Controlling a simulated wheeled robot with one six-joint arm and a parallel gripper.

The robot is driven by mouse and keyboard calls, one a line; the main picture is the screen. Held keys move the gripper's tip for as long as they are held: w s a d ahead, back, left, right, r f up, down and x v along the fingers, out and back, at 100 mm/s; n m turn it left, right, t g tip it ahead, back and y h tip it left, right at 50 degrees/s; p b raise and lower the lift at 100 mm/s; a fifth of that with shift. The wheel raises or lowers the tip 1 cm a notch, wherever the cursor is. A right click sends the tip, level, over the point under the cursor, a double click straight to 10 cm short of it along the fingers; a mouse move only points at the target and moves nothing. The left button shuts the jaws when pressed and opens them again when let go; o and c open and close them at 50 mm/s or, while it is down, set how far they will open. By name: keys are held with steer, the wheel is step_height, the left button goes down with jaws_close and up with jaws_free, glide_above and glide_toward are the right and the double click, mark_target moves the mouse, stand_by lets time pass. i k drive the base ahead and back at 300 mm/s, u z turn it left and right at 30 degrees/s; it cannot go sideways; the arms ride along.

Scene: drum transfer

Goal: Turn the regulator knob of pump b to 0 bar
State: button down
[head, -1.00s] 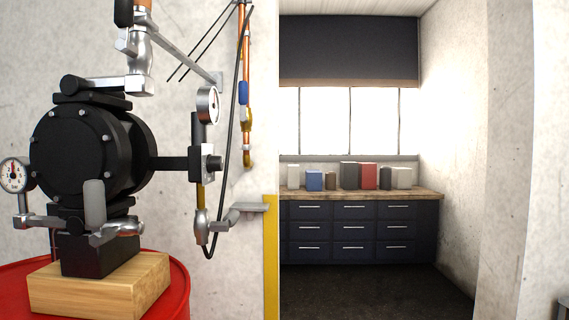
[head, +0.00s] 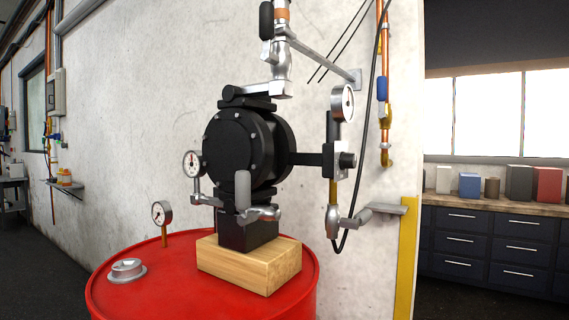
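A black round pump (head: 243,147) stands on a wooden block (head: 248,262) on top of a red drum (head: 204,300). No label shows which pump this is. On its right side, a black bar leads to a regulator with a silver-grey body and a dark knob (head: 348,160) facing right. A round gauge (head: 342,102) sits above the regulator, turned nearly edge-on, so I cannot read it. My gripper is not in view.
Two more gauges stand left of the pump (head: 193,164) and on the drum (head: 161,212), near a metal cap (head: 127,270). Floor shows at far left.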

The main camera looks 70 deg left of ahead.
mark_target(347, 160)
steer(key=u, duration=1.85)
steer(key=k, duration=1.15)
steer(key=z, duration=1.1)
steer(key=i, duration=1.05)
steer(key=u, duration=0.55)
steer(key=i, duration=1)
steer(key=u, duration=0.75)
